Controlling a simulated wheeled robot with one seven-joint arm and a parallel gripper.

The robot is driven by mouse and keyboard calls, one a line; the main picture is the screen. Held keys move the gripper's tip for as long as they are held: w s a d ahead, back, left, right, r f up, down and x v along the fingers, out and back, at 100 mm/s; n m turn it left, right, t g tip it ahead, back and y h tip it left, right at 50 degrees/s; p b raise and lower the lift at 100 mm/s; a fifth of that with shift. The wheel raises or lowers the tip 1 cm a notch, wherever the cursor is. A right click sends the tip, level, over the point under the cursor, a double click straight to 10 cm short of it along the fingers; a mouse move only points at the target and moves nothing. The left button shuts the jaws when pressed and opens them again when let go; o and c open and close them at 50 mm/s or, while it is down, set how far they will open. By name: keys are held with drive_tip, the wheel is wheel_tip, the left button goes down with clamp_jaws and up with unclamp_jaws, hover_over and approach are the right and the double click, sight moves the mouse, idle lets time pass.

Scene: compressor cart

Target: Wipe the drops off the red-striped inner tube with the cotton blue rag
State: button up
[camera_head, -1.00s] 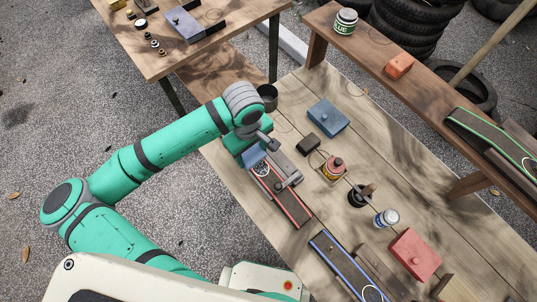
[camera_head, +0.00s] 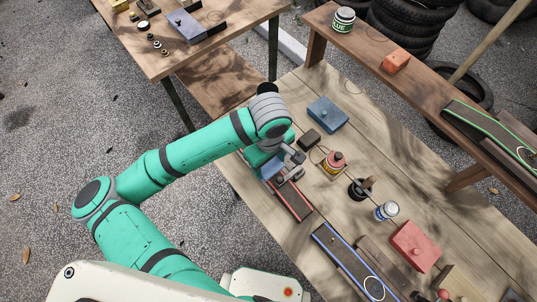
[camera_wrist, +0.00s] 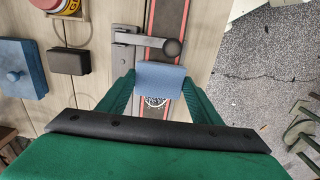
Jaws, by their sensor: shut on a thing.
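The red-striped inner tube (camera_head: 294,202), a dark strip with red edges, lies along the near edge of the bench. It also shows in the wrist view (camera_wrist: 168,17), running under a grey clamp (camera_wrist: 126,38) with a round knob. My gripper (camera_wrist: 160,84) is shut on the blue rag (camera_wrist: 162,73), a folded pad, and holds it over the tube beside the clamp knob. Whether the rag touches the tube I cannot tell. A white ringed, netted patch (camera_wrist: 155,103) shows just behind the rag, partly hidden by it. I cannot make out separate drops.
A blue-striped tube (camera_head: 345,262) and a red box (camera_head: 415,246) lie nearer.

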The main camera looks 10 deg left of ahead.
drive_tip(key=r, duration=0.3)
drive_tip(key=shift+w+r, duration=0.2)
drive_tip(key=shift+w, duration=0.05)
drive_tip(key=shift+s+a+r, duration=0.1)
drive_tip(key=shift+s+r, duration=0.05)
drive_tip(key=shift+r, duration=1.5)
drive_tip(key=shift+s, duration=0.1)
